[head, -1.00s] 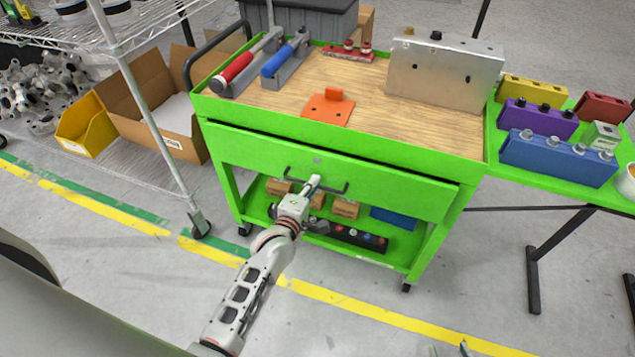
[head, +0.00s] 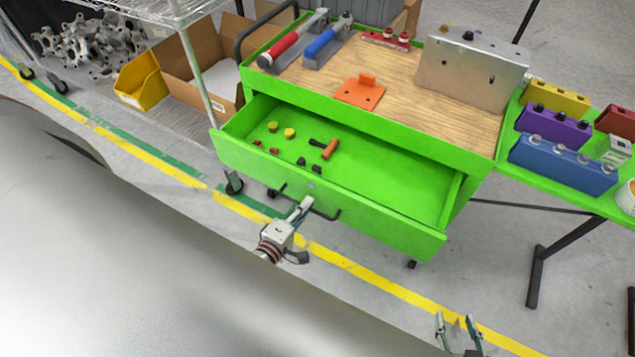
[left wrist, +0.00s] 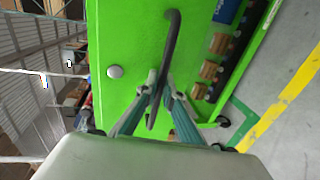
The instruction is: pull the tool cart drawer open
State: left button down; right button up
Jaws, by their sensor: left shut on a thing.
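The green tool cart's drawer (head: 330,190) stands well open, pulled out toward me. Inside it lie small yellow, red and black parts and an orange-handled tool. The dark bar handle (head: 325,213) is on the drawer front, and it also shows in the left wrist view (left wrist: 171,50). My left gripper (head: 304,208) is shut on this handle; in the left wrist view its fingers (left wrist: 160,95) close around the bar. My right gripper (head: 459,328) is at the lower right of the head view, over the floor, with its fingers apart and nothing between them.
The wooden cart top (head: 400,95) holds an orange bracket (head: 360,92), a metal box (head: 472,68) and red and blue tools. A green side table (head: 560,170) with coloured blocks stands at right. A wire shelf with a yellow bin (head: 138,80) stands at left.

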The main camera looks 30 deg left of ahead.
pick_arm(q)
jog(key=f+p+v, duration=0.1)
jog(key=v, duration=0.6)
jog(key=shift+s+f+p, duration=0.2)
jog(key=shift+s+p, duration=0.15)
jog(key=shift+s, duration=0.05)
pick_arm(e)
jog(key=r, duration=0.1)
jog(key=w+r, duration=0.1)
jog(key=r, duration=0.1)
jog(key=shift+d+r, duration=0.1)
jog(key=shift+d, duration=0.05)
pick_arm(q)
jog(key=c, duration=2.2)
grip_release()
jog(key=v, duration=1.2)
